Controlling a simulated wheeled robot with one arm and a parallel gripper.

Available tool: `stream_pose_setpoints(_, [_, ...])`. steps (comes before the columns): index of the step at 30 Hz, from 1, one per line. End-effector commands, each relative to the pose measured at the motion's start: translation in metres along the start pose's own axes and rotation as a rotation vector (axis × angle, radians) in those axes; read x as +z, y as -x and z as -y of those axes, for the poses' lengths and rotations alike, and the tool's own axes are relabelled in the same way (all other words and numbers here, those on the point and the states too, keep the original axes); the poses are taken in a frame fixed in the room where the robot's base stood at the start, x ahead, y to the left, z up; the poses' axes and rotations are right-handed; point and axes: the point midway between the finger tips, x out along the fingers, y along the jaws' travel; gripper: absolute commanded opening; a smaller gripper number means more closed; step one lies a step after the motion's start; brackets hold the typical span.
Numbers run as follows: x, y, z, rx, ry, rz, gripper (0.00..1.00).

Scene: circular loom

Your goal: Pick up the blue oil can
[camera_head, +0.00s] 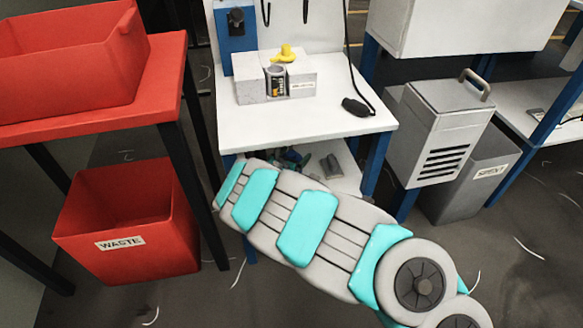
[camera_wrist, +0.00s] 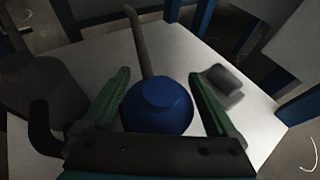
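The blue oil can (camera_wrist: 157,106) shows in the wrist view as a round body with a cap, with a grey-brown stick-like part, seemingly its spout, running up behind it. It is on a white surface. My gripper (camera_wrist: 160,76) has its two green fingers apart, one on each side of the can. A small gap shows at the right finger; at the left finger I cannot tell whether it touches. In the head view my arm reaches down to the lower shelf of the white bench (camera_head: 300,125), and it hides most of the gripper and the can.
A dark grey block (camera_wrist: 224,84) lies on the white surface right of the can. A dark rounded object (camera_wrist: 45,85) stands at the left. Blue bench legs frame the shelf. A red waste bin (camera_head: 130,225) and a grey bin (camera_head: 470,180) flank the bench.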

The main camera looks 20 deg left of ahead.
Motion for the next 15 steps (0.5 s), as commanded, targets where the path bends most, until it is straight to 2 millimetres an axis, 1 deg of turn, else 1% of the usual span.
stream_pose_setpoints(1, [0.0, 0.0001, -0.0001, 0.0, 0.0, 0.0, 0.86])
stream_pose_setpoints(2, [0.0, 0.0002, -0.0002, 0.0, 0.0, 0.0, 0.83])
stream_pose_setpoints(15, [0.0, 0.0003, -0.0002, 0.0, 0.0, 0.0, 0.34])
